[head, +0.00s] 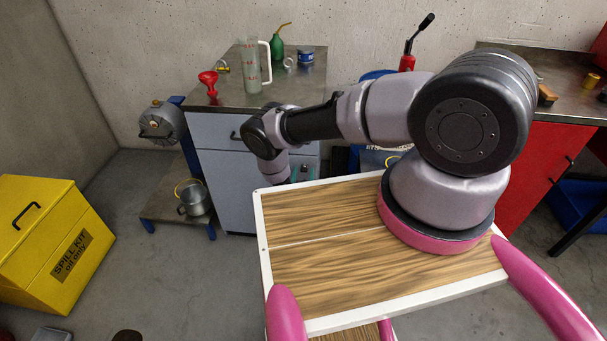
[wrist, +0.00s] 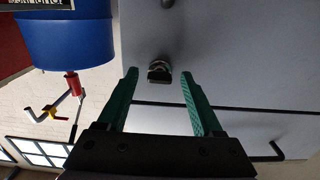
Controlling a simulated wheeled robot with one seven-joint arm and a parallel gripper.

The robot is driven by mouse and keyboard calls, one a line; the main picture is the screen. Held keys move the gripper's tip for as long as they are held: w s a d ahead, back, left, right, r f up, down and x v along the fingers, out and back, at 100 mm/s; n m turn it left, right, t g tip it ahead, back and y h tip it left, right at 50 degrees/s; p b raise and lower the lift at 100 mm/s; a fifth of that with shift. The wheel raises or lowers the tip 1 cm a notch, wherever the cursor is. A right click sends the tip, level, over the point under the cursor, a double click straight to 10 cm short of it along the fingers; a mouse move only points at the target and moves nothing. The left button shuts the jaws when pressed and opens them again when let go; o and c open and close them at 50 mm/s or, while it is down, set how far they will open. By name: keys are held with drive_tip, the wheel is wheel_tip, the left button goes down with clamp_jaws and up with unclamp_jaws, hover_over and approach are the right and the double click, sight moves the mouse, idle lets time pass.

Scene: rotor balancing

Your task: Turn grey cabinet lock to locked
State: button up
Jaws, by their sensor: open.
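The grey cabinet (head: 222,165) stands against the back wall under a metal worktop, and its pale front fills much of the wrist view (wrist: 235,60). A small dark and metallic lock knob (wrist: 159,71) sticks out of that front. My gripper (wrist: 160,77) is open, with one green finger on each side of the knob as seen from the wrist and a gap on both sides. Whether the fingertips reach the knob's depth is hard to tell. In the head view my arm and the board hide the lock and most of the gripper.
Dark bar handles (wrist: 272,150) sit on the cabinet front. A blue drum (wrist: 65,38) is beside the cabinet. A yellow spill kit box (head: 45,245) is at left.

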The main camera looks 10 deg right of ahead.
clamp_jaws()
drive_tip(key=shift+n, duration=0.4)
drive_tip(key=n, duration=1.3)
drive_tip(key=shift+n, duration=2)
